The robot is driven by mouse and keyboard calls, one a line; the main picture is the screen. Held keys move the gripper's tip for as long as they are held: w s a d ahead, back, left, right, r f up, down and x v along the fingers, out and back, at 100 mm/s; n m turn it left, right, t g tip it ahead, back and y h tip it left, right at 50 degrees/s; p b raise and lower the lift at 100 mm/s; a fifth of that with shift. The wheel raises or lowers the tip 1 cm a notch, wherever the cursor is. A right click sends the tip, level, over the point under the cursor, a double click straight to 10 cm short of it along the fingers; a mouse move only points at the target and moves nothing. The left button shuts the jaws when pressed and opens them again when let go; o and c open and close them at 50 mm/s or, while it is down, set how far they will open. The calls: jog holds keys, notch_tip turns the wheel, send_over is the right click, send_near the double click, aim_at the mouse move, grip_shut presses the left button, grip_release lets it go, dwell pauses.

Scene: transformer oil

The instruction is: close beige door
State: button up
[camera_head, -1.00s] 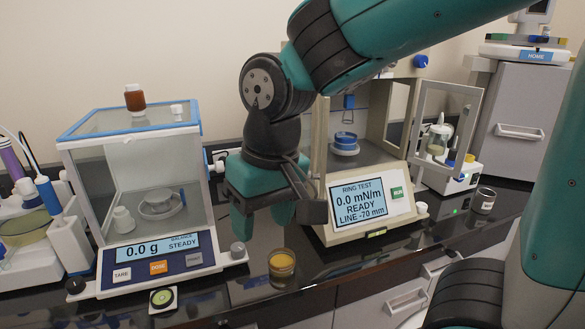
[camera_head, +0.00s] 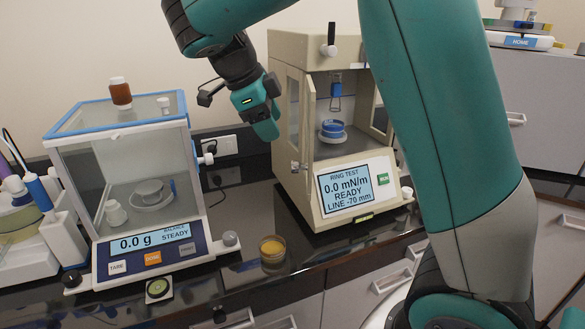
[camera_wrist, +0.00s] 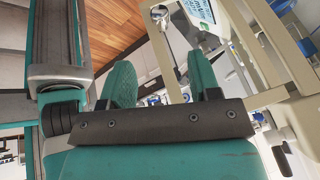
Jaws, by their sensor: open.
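The beige ring-test instrument (camera_head: 282,50) stands on the bench, with its display reading READY. Its front is open in the head view, showing a blue part and a hanging ring inside. My gripper (camera_head: 265,120) is open and empty beside the instrument's left side. In the wrist view a beige frame (camera_wrist: 268,50) lies right of my open fingers (camera_wrist: 165,85).
A balance with a glass case (camera_head: 125,180) stands at the left, a brown bottle (camera_head: 120,92) on top. A dish of amber liquid (camera_head: 272,248) sits on the black bench between the two instruments. A grey cabinet (camera_head: 545,110) is at the right.

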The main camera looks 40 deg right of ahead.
aim_at(293, 162)
jog(key=p+x, duration=0.1)
jog(key=x, duration=1)
jog(key=shift+d+f, duration=0.15)
jog(key=shift+f, duration=0.25)
grip_shut()
